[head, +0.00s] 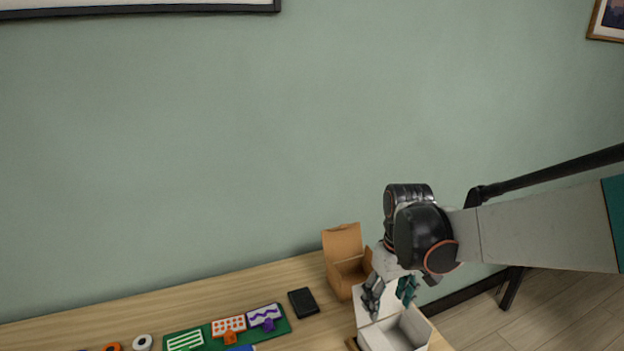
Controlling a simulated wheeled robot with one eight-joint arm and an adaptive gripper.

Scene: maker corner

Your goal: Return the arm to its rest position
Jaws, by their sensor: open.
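My arm reaches in from the right edge in the head view, bent at a dark joint above the table's right end. My gripper (388,301) points down with its fingers apart and nothing visible between them. It is above an open white box (411,333), in front of that box's raised lid. I cannot tell whether the fingers touch the box. An open brown cardboard box (345,276) stands just left of my gripper, its lid raised.
On the wooden table (200,300) lie a black flat case (303,302) and a green mat (184,332) with several patterned cards. A white roll (142,342) and an orange roll (111,347) are at the front left. The green wall (250,150) stands behind.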

